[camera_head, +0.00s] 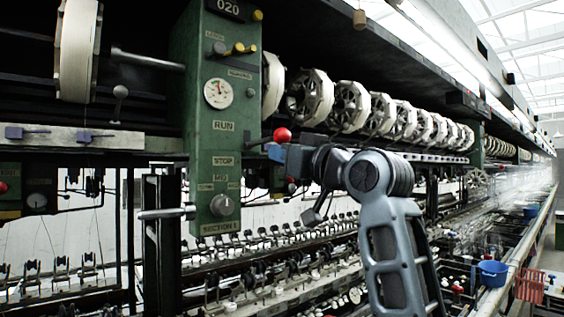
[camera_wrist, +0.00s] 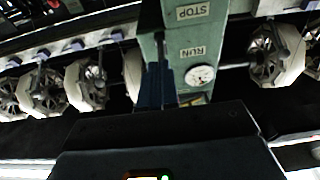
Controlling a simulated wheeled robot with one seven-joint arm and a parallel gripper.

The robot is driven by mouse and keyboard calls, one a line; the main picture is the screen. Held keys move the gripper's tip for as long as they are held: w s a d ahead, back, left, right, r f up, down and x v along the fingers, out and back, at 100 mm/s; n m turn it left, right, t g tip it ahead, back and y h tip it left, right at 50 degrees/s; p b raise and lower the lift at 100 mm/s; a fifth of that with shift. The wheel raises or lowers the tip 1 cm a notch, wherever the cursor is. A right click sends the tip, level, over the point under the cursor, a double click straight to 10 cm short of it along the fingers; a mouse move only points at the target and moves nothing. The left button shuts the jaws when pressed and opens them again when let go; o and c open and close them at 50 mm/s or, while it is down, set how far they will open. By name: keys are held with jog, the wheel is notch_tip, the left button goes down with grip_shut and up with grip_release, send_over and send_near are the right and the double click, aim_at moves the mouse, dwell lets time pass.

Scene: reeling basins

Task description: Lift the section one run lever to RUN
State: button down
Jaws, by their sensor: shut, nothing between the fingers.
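The section one panel (camera_head: 212,185) is a green column with RUN, STOP and SECTION 1 plates. The run lever (camera_head: 281,134) has a red ball knob on a short dark rod at the panel's right side. Its rod slopes up to the right, and the knob is about level with the RUN plate (camera_head: 223,126). My gripper (camera_head: 274,152) is shut and empty, its blue fingertips just under the knob; I cannot tell whether they touch it. In the wrist view the shut blue fingers (camera_wrist: 158,60) lie over the upside-down panel, and the knob does not show.
A row of pale reels (camera_head: 350,106) runs back behind my arm. A horizontal metal bar (camera_head: 165,213) sticks out left of the panel's lower part. Threading gear and basins lie below. A blue bucket (camera_head: 493,273) stands at the right.

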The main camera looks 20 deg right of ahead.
jog(key=b+v, duration=0.1)
jog(key=v, duration=1.5)
jog(key=shift+f, duration=0.35)
